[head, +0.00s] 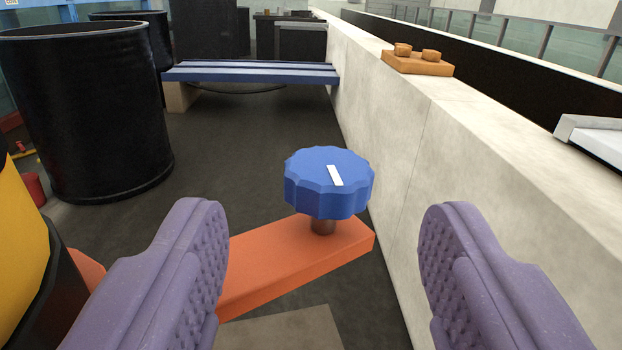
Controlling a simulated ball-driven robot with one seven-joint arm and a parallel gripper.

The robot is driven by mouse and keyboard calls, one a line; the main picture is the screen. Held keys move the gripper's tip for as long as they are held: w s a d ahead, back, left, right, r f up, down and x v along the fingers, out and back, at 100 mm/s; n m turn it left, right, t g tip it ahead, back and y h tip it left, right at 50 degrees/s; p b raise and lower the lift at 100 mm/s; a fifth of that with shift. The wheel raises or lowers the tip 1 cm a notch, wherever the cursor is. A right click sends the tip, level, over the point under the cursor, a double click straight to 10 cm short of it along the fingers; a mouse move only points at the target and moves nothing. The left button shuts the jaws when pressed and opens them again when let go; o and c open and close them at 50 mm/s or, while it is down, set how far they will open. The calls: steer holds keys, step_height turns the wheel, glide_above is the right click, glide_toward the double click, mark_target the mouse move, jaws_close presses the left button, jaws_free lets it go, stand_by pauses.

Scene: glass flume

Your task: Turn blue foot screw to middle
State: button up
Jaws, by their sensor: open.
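The blue foot screw (328,183) is a scalloped round knob on a short metal stem. A white mark on its top runs slightly slanted, close to the far-near direction. It stands upright on the end of an orange foot arm (275,268). My gripper (329,255) is open, with one purple ridged finger at the left and one at the right. The knob lies between and beyond the fingertips, and neither finger touches it. No scale or middle mark shows on the knob or foot arm.
A pale wall (440,150) runs along the right, close to the knob. An orange-brown block (417,63) with two studs sits on its top. A black drum (85,115) stands at the left, and a blue bench (250,72) stands behind. Dark floor (235,140) is clear between them.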

mark_target(310, 153)
steer(key=d+n+y+p, duration=0.1)
steer(key=y+p, duration=0.1)
steer(key=p, duration=0.3)
steer(key=w+d+n+y+p, duration=0.1)
steer(key=n+y+p, duration=0.1)
steer(key=p, duration=0.4)
steer(key=d+n+g+y+p, duration=0.1)
steer(key=y+p, duration=0.3)
steer(key=p, duration=0.2)
steer(key=shift+w+r+n, duration=0.1)
steer(key=shift+w+n, duration=0.05)
steer(key=shift+n, duration=0.25)
steer(key=shift+w+a+f, duration=0.2)
steer(key=shift+w+a, duration=0.05)
steer(key=shift+w, duration=0.1)
steer(key=x, duration=0.7)
steer(key=shift+c, duration=0.4)
